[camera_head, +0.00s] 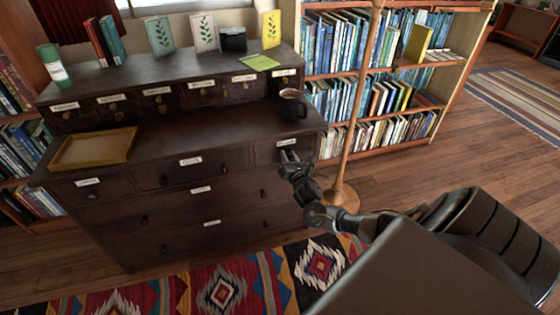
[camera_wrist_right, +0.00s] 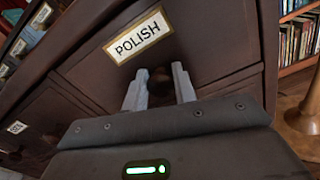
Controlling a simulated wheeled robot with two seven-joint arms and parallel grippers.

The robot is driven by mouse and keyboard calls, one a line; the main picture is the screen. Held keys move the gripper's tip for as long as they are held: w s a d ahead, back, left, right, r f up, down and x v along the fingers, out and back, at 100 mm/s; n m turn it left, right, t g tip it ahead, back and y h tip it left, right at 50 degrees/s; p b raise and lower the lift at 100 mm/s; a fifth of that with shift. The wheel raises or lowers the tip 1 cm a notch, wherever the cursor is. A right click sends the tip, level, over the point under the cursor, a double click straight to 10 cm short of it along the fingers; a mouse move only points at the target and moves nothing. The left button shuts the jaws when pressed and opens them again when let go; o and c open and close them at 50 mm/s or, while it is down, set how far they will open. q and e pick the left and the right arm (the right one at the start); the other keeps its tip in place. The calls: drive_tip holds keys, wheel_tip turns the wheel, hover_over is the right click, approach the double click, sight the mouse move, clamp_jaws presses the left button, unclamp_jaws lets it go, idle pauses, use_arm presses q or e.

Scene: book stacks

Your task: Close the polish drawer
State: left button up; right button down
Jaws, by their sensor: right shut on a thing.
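The dark wooden polish drawer (camera_head: 266,156) is at the right end of the chest's upper drawer row, under the counter edge. Its front also fills much of the right wrist view (camera_wrist_right: 215,45), with a white "POLISH" label (camera_wrist_right: 140,38) in a brass frame. My right gripper (camera_head: 289,158) is at this drawer front. In the wrist view its two pale fingers (camera_wrist_right: 159,82) reach the front below the label and are shut on the drawer's knob, which is mostly hidden between them. I cannot tell exactly how far the drawer stands out. My left gripper is not in view.
The dark chest's counter holds a dark mug (camera_head: 292,104) above the polish drawer and a wooden tray (camera_head: 93,149) at left. A wooden pole stand (camera_head: 340,192) stands just right of the chest. A patterned rug (camera_head: 220,290) lies in front; bookshelves are behind.

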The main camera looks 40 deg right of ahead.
drive_tip(key=shift+w+d+r, duration=0.1)
drive_tip(key=shift+r, duration=0.05)
drive_tip(key=c, duration=1.1)
unclamp_jaws()
drive_tip(key=shift+r, duration=0.1)
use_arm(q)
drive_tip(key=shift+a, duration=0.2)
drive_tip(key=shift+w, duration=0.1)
use_arm(e)
drive_tip(key=shift+d, duration=0.15)
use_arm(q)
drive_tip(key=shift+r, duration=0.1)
use_arm(e)
drive_tip(key=shift+s+f, duration=0.2)
drive_tip(key=shift+s, duration=0.1)
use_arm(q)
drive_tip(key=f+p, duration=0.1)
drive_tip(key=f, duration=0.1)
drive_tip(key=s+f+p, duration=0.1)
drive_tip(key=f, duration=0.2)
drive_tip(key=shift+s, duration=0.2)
use_arm(e)
drive_tip(key=v, duration=1)
drive_tip(key=shift+s+a+r, duration=0.1)
drive_tip(key=shift+a, duration=0.3)
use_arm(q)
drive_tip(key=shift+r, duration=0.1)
